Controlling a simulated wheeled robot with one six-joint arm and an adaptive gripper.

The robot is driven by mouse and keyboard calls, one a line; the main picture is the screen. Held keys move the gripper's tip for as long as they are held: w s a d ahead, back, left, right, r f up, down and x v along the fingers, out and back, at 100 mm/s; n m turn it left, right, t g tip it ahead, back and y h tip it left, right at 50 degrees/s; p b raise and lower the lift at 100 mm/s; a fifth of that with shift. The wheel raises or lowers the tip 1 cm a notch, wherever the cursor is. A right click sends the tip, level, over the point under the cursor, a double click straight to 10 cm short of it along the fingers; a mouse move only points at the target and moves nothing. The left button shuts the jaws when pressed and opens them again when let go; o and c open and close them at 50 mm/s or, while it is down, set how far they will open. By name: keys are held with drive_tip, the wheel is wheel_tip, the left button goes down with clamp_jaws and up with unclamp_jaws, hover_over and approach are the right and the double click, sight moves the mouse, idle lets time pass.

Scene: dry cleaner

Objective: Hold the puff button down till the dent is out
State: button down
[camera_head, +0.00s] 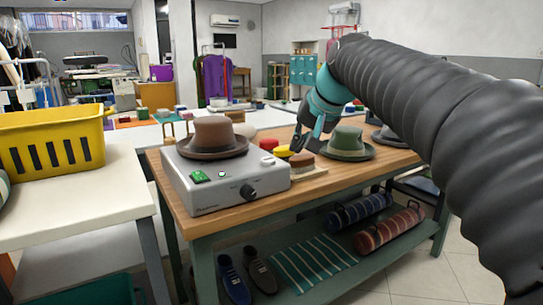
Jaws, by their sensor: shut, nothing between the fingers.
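A grey box-shaped machine (235,190) stands on the wooden workbench with a brown hat (214,136) on top. Its sloped front has a green switch (198,176), a small round light-coloured control or lamp (222,174) and a black knob (247,191). I cannot tell which control is the puff button. No dent in the hat can be made out from here. My gripper (297,147) is shut and empty, pointing down behind and to the right of the machine, apart from its front controls.
A green hat (347,144), a brown brush (302,161), a yellow item (283,152) and a red item (268,144) lie near my gripper. A yellow crate (52,135) stands on the white table at left.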

wheel_tip(320, 180, up, 5)
drive_tip(key=y, duration=0.2)
hover_over(270, 160)
drive_tip(key=shift+w+r+p, duration=0.1)
drive_tip(key=shift+r+p, duration=0.05)
drive_tip(key=shift+p, duration=0.25)
wheel_tip(270, 160, down, 9)
drive_tip(key=b, duration=0.5)
drive_tip(key=shift+r, duration=0.1)
idle(1.0)
drive_tip(key=shift+f, duration=0.4)
drive_tip(key=shift+f+b, duration=0.5)
drive_tip(key=shift+f, duration=0.05)
idle(1.8)
